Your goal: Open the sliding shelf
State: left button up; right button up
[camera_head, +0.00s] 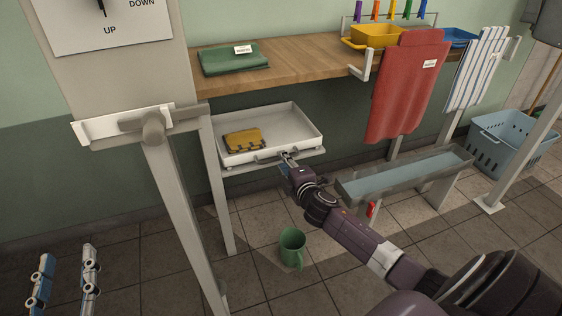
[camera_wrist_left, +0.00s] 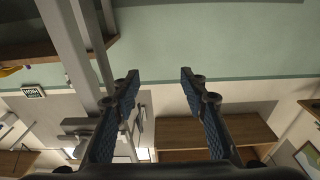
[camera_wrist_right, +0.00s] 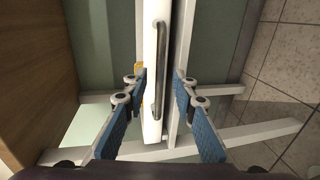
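The sliding shelf is a white tray (camera_head: 310,132) on a frame below the wooden counter. It shows edge-on in the right wrist view (camera_wrist_right: 152,60), with its grey bar handle (camera_wrist_right: 160,70) along the front. My right gripper (camera_head: 288,157) is at the shelf's front edge. In the right wrist view my right gripper (camera_wrist_right: 160,78) is open, its fingers on either side of the front and handle; I cannot tell whether they touch. My left gripper (camera_head: 67,254) is open and empty at the lower left, far from the shelf; it also shows in the left wrist view (camera_wrist_left: 160,74).
A yellow folded cloth (camera_head: 244,139) lies in the tray. The wooden counter (camera_head: 300,62) above holds a green towel (camera_head: 233,60). A grey trough (camera_head: 410,172) stands to the right, and a pale post (camera_head: 180,200) to the left.

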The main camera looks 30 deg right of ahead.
pick_arm(q)
jog(key=shift+s+d+r+t+h+b, duration=0.15)
jog(key=shift+r+t, duration=0.25)
jog(key=shift+r, duration=0.4)
jog(key=shift+s+r+t+h+b, duration=0.15)
jog(key=shift+r+t, duration=0.25)
jog(key=shift+r, duration=0.45)
jog(key=shift+s+d+r+t+h, duration=0.15)
jog(key=shift+r+t, duration=0.25)
jog(key=shift+r, duration=0.4)
pick_arm(e)
jog(key=shift+x, duration=1.4)
pick_arm(q)
jog(key=shift+a, duration=0.1)
pick_arm(e)
grip_shut()
